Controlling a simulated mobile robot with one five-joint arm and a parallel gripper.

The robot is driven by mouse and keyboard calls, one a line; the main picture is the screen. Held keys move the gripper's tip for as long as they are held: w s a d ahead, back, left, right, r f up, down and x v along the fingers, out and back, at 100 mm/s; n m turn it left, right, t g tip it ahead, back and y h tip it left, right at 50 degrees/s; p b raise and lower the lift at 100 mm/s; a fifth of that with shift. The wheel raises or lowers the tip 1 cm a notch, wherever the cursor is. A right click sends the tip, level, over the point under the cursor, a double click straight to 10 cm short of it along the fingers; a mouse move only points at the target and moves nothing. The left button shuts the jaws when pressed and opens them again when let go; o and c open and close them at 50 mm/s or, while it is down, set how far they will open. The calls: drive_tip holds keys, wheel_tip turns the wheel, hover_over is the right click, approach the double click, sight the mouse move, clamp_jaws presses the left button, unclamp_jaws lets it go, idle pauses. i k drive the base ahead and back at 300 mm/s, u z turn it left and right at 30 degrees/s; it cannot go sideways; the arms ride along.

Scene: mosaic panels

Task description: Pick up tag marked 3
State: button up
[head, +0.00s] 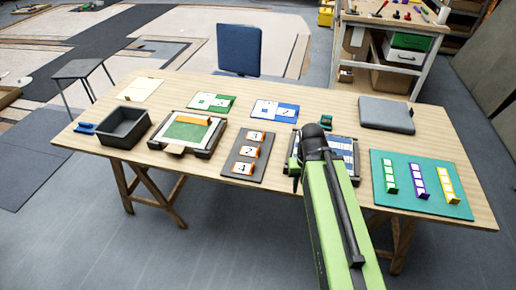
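The far tag (256,137) seems to be marked 3, but the digits are small. The middle tag (249,152) looks like a 2 and the near tag (243,168) like a 4. My green arm reaches over the table to the right of this board. My gripper (297,168) is at its dark far end, apart from the tags. Its fingers are mostly hidden, and I cannot see whether they are open.
A dark open bin (124,126) and a framed green panel (190,131) stand left. Two cards (212,102) (275,111) lie behind. A framed blue panel (341,150) is partly behind my arm. A teal board (399,196) with coloured strips and a grey pad (386,114) lie right.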

sight(252, 137)
drive_tip(key=z, duration=0.1)
drive_tip(key=k, duration=0.25)
drive_tip(key=u, duration=3.45)
drive_tip(key=k, duration=1.15)
drive_tip(key=z, duration=1.55)
drive_tip(key=i, duration=1.75)
drive_tip(key=u, duration=0.15)
